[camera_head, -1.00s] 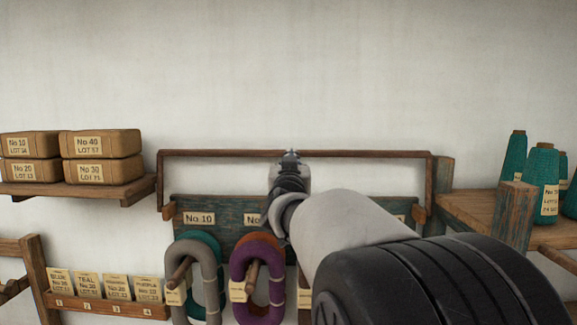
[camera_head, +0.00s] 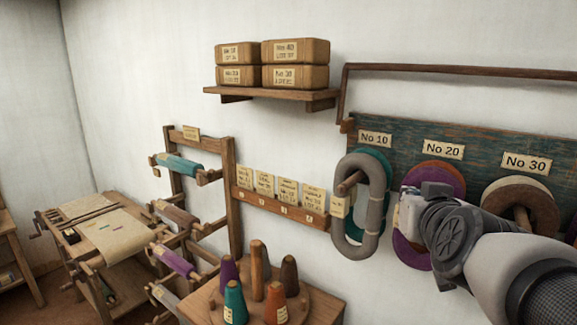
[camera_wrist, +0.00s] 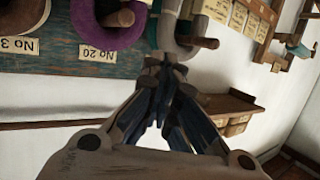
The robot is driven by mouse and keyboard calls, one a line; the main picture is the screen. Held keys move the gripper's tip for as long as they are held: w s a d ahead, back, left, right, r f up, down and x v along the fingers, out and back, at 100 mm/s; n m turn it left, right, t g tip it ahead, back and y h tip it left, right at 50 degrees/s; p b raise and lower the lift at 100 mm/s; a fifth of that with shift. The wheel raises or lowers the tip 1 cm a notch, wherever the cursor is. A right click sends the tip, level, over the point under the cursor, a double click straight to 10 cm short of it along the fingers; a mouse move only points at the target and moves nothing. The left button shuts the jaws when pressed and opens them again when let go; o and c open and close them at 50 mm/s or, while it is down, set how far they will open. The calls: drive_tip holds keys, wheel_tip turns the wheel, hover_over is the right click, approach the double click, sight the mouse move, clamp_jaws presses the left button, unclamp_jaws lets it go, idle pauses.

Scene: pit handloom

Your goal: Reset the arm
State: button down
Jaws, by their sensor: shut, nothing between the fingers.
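My gripper shows in the wrist view (camera_wrist: 165,62) with its fingertips together, shut and holding nothing. In the head view my arm comes in from the lower right, and its wrist is in front of the purple yarn hank (camera_head: 436,177) under the No 20 label; the fingertips are hidden there. The wrist view is turned upside down. In it the fingers point towards the hank board (camera_wrist: 60,62) and the grey hank (camera_wrist: 180,38). I cannot tell how far the fingertips are from the hanks.
The grey hank (camera_head: 348,203) hangs on a peg beside the card rack (camera_head: 280,209). A shelf (camera_head: 270,94) holds wrapped packs (camera_head: 296,52). A cone stand (camera_head: 300,296) is at the bottom centre. Bobbin racks (camera_head: 229,200) and a winding table (camera_head: 62,215) stand at the left.

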drive_tip(key=s+a+f+g+y+b, duration=0.1)
drive_tip(key=s+a+f+g+b, duration=0.1)
drive_tip(key=s+f, duration=0.6)
drive_tip(key=s+a+f+n+g+b, duration=0.1)
drive_tip(key=s+a+f+g+b, duration=0.2)
drive_tip(key=f, duration=1.1)
drive_tip(key=s+a+f+n+g+y+b, duration=0.1)
drive_tip(key=s+a+f+g+b, duration=0.2)
drive_tip(key=s+f, duration=0.9)
drive_tip(key=s+g+b, duration=0.2)
drive_tip(key=b, duration=0.2)
drive_tip(key=shift+y, duration=0.3)
